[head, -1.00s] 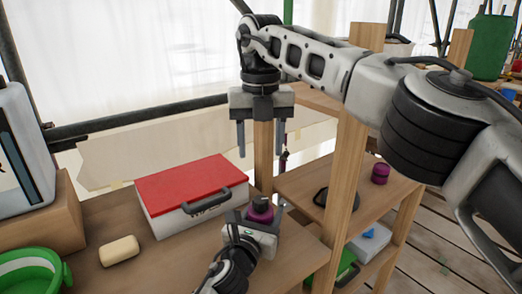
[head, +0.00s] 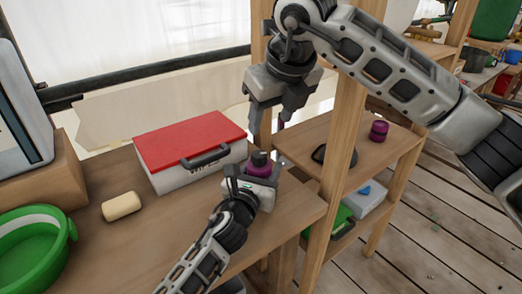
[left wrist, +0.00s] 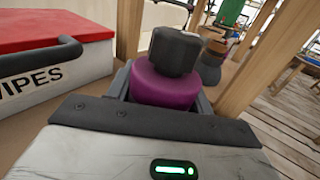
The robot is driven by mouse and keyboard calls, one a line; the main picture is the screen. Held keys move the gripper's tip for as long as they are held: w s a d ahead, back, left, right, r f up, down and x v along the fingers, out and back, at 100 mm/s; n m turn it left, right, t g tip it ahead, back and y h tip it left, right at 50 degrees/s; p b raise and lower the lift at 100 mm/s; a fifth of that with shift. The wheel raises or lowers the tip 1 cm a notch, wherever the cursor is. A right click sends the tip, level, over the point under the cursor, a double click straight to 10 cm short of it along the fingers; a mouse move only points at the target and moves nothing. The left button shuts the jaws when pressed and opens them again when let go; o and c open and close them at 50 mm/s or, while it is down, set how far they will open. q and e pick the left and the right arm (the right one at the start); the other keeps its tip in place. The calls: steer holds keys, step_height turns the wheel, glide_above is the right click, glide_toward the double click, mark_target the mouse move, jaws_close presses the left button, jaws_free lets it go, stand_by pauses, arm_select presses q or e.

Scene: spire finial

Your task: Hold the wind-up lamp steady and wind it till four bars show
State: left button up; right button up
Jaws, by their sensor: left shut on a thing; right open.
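The wind-up lamp (head: 260,168) appears to be the small purple body with a dark top at the table's right side. My left gripper (head: 256,180) is shut around its purple body. In the left wrist view the lamp's purple side (left wrist: 165,86) sits between the fingers, with the dark top (left wrist: 175,50) above them. My right gripper (head: 268,125) is open and empty, pointing down above the lamp and apart from it. I cannot see any charge bars on the lamp. The green light in the left wrist view is on my own gripper housing.
A white wipes box (head: 192,150) with a red lid stands behind and left of the lamp. A cream block (head: 121,206) and a green tub (head: 32,250) are further left. A wooden post (head: 338,150) rises at right. A purple item (head: 379,130) sits on the shelf beyond.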

mark_target(260, 155)
steer(key=x, duration=1.1)
steer(key=shift+f, duration=0.35)
steer(key=c, duration=1)
